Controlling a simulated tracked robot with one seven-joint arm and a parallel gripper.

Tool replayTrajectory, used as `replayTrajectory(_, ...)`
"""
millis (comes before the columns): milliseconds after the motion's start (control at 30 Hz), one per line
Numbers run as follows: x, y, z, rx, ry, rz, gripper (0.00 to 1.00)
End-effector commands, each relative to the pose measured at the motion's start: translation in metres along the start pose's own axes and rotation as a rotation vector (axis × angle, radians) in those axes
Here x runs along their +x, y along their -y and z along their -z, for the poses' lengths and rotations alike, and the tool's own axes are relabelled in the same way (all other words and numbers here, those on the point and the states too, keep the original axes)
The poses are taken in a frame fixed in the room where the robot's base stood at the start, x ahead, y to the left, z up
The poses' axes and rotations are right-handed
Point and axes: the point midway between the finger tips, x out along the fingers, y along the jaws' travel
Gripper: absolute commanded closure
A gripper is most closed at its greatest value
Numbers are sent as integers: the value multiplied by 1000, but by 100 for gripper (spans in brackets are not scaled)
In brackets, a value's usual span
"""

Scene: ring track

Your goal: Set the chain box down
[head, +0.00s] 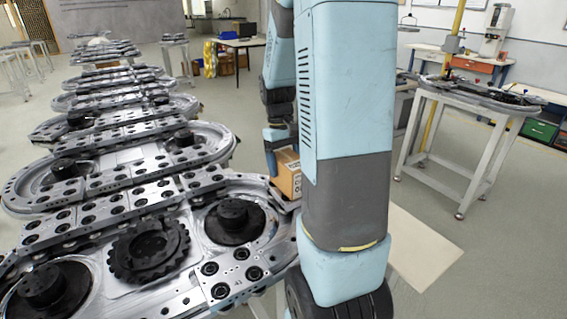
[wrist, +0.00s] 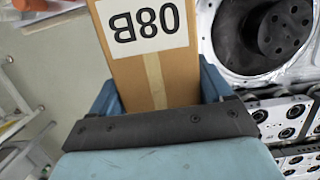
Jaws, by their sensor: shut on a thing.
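The chain box is a brown cardboard box (head: 288,180), partly hidden behind my arm in the head view. In the wrist view the box (wrist: 155,75) has a tape strip and a white label with upside-down black characters. My gripper (head: 281,150) is shut on the box, with a blue finger on each side of it in the wrist view (wrist: 160,92). The box is beside the right edge of the metal ring track (head: 130,215). I cannot tell whether its underside touches anything.
The track's linked metal plates and dark round hubs fill the left side. A pale flat panel (head: 425,250) shows right of my arm. A grey-legged table (head: 470,110) with a metal ring stands farther right. Open grey floor lies between them.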

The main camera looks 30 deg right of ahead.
Motion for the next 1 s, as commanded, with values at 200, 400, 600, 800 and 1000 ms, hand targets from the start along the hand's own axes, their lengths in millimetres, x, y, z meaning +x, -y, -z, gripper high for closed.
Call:
replayTrajectory(200, 1, 0, 0, 0, -1, 0, 12)
replayTrajectory(400, 1, 0, 0, 0, -1, 0, 0)
replayTrajectory(600, 0, 0, 0, 0, 0, 0, 0)
replayTrajectory(800, -21, 0, 1, 0, -4, -1, 0)
replayTrajectory(1000, -60, 0, 1, 0, -5, -2, 0)
